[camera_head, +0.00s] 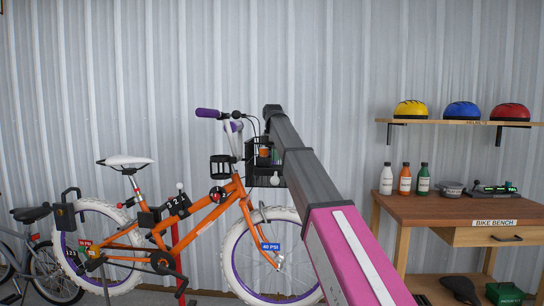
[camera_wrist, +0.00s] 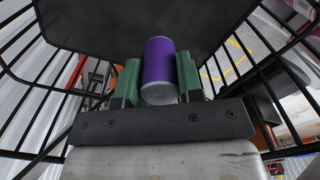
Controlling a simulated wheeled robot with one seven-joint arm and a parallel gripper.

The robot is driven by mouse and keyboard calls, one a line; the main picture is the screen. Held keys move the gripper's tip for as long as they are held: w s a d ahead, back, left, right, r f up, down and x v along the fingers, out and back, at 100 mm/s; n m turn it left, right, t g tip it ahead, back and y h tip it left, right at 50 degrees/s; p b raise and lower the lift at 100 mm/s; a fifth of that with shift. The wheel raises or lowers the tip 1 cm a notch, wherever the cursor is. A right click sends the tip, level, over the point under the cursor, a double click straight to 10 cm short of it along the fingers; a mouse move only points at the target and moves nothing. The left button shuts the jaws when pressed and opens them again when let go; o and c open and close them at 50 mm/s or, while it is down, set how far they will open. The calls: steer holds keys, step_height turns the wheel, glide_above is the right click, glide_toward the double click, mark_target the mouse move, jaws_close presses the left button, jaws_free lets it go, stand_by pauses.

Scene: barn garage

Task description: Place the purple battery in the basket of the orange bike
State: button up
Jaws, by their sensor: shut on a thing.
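The purple battery (camera_wrist: 159,68) is a short cylinder with a pale end, held between the green fingers of my gripper (camera_wrist: 157,82) in the wrist view. Black wire walls of the basket (camera_wrist: 32,88) show on both sides of it, with a dark flat panel beyond. I cannot tell whether the battery touches that panel. In the head view, the orange bike (camera_head: 205,222) stands side-on, with the black basket (camera_head: 252,172) at its handlebars. My arm reaches up to the basket and covers part of it. The battery cannot be made out there.
A wooden workbench (camera_head: 470,207) with several bottles stands at the right. A shelf (camera_head: 460,122) above it holds yellow, blue and red helmets. A grey bike (camera_head: 48,262) stands at the far left. A corrugated metal wall is behind.

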steer(key=shift+f, duration=0.5)
steer(key=o, duration=1.1)
steer(key=shift+c, duration=0.2)
steer(key=shift+r, duration=0.1)
